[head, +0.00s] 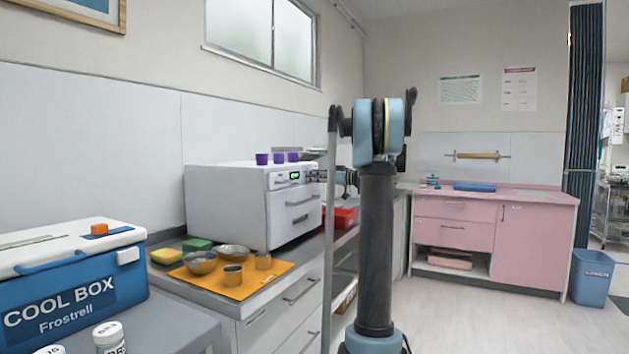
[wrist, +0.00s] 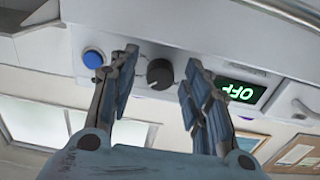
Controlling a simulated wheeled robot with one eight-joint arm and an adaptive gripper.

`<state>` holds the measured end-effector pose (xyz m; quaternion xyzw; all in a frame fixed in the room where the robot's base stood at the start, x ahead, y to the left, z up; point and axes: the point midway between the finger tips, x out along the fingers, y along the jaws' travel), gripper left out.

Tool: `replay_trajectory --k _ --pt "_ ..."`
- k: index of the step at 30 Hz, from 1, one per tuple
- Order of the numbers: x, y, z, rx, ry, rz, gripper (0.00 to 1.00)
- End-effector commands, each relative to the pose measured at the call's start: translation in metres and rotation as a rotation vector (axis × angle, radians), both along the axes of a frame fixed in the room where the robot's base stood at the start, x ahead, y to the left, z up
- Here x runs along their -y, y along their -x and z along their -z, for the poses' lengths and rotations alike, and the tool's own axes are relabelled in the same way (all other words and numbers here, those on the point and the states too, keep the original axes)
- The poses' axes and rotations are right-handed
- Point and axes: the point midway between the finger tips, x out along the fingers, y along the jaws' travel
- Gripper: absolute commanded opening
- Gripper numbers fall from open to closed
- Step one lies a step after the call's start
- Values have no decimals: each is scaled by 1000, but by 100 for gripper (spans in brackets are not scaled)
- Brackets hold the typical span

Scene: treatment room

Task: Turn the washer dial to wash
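The washer (head: 230,203) is a white box on the counter in the head view, with a small lit green display (head: 294,175) on its front. In the wrist view, which is upside down, the black round dial (wrist: 159,74) sits on the white panel. The display (wrist: 242,92) beside it reads OFF in green. A blue button (wrist: 93,58) is on the dial's other side. My gripper (wrist: 161,60) is open, with one finger on each side of the dial and a visible gap on both sides. In the head view, my gripper (head: 322,176) is at the washer's front, partly hidden.
Several purple cups (head: 278,157) stand on the washer. An orange mat (head: 240,289) with bowls and cups lies before it. A red bin (head: 343,217) is behind my arm. A blue cool box (head: 75,277) stands at left. Open floor lies to the right.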

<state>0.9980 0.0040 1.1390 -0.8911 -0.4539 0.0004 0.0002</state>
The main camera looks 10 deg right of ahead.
Motion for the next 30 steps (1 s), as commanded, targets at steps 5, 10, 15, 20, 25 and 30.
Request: replay_trajectory --k 5,10,15,20,25,30 --pt "0 0 0 0 0 0 1" --pt "0 0 0 -4 -3 1 1" --pt "1 0 0 -71 -52 1 1" --pt "1 0 0 -162 -118 2 1" --pt "1 0 0 -213 -156 3 1" --pt "1 -1 0 -218 -160 3 1"
